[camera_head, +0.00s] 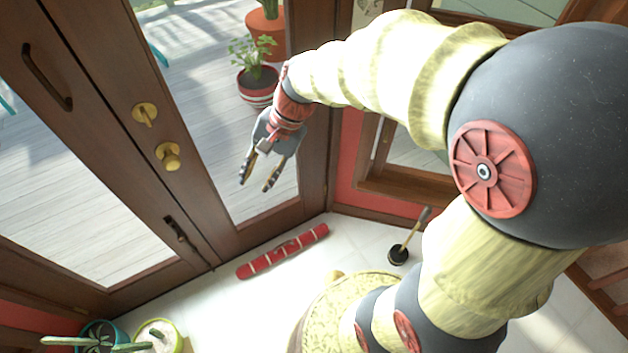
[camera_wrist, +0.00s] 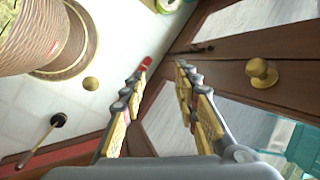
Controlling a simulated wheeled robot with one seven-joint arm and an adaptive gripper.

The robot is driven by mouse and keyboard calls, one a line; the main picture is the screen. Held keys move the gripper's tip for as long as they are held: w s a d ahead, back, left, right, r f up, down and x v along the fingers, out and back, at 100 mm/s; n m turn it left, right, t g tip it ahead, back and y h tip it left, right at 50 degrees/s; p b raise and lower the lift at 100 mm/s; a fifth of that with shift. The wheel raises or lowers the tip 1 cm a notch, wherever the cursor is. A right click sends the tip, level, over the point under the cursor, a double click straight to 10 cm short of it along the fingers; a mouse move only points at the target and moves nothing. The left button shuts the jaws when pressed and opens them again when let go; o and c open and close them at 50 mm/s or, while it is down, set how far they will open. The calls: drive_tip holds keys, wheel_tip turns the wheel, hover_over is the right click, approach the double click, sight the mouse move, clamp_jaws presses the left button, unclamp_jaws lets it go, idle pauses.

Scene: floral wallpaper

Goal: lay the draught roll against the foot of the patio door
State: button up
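The draught roll (camera_head: 283,251), red with pale bands, lies on the floor by the foot of the brown glazed patio door (camera_head: 215,215). It runs roughly along the door's lower edge; a narrow strip of floor seems to show between them, but I cannot tell whether any part touches. My gripper (camera_head: 255,185) is open and empty, pointing down in front of the door glass, well above the roll. In the wrist view, a red end of the roll (camera_wrist: 146,63) shows beyond one fingertip; the rest is hidden behind the finger.
A brush (camera_head: 399,255) with a dark head stands on the pale floor to the right. Potted plants (camera_head: 155,335) stand at the lower left. A brass knob (camera_head: 168,156) and handles stick out from the door. Plant pots (camera_head: 258,88) stand outside behind the glass.

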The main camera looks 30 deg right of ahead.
drive_tip(key=s+d+r+n+t+h, duration=0.2)
drive_tip(key=s+d+r+n, duration=0.1)
drive_tip(key=s+r+n, duration=0.1)
drive_tip(key=s+d+r+n+t+h, duration=0.2)
drive_tip(key=s+r+n, duration=0.3)
drive_tip(key=s, duration=0.4)
drive_tip(key=shift+s+d+r+n+h, duration=0.3)
drive_tip(key=shift+d+n+h, duration=0.2)
drive_tip(key=shift+d, duration=0.4)
